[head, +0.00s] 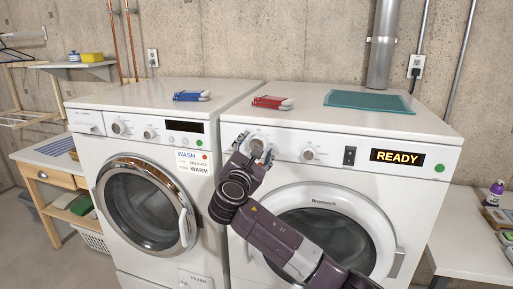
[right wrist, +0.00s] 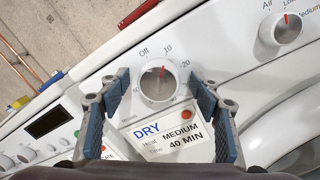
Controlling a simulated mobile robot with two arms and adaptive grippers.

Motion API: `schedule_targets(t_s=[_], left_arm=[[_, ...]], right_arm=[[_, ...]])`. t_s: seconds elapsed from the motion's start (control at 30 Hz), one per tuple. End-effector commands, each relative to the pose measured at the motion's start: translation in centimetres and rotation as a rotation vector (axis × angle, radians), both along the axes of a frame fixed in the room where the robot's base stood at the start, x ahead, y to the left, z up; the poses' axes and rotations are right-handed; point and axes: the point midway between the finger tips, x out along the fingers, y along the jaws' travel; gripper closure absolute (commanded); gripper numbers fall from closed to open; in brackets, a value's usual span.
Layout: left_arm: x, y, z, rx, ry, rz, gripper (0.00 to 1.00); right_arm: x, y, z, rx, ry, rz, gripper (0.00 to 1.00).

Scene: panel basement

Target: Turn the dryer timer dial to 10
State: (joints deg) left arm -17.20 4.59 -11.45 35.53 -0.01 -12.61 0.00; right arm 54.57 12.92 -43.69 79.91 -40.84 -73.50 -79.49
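The dryer (head: 330,120) is the white machine on the right. Its timer dial (right wrist: 160,88) is a round grey-white knob in the right wrist view, with marks Off, 10, 20 and more. Its red pointer points up and slightly right, at or close to the 10 mark (right wrist: 168,50). In the head view the dial (head: 258,140) is partly hidden by my gripper. My right gripper (head: 255,149) is open, its blue-padded fingers on either side of the dial, with a visible gap to it on both sides in the right wrist view (right wrist: 160,92). My left gripper is not in view.
A second knob (head: 308,154), a black switch (head: 349,156) and a READY display (head: 397,157) are on the dryer panel. A DRY, MEDIUM, 40 MIN label (right wrist: 172,132) is below the dial. A washer (head: 150,130) stands left. Red cloth (head: 272,102) lies on the dryer top.

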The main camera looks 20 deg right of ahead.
Motion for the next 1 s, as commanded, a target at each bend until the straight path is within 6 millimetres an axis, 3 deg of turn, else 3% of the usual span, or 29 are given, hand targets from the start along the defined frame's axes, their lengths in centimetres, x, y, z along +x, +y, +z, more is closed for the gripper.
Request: schedule_targets(t_s=[0.37, 0.8, 1.0], left_arm=[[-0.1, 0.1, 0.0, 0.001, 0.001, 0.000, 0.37], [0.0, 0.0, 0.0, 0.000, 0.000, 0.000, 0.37], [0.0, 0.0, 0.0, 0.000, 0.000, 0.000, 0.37]], right_arm=[[-0.8, 0.6, 0.0, -0.001, -0.001, 0.002, 0.42], [-8.0, 4.8, -0.6, 0.001, 0.001, 0.003, 0.42], [-9.9, 6.0, -0.7, 0.000, 0.000, 0.001, 0.42]])
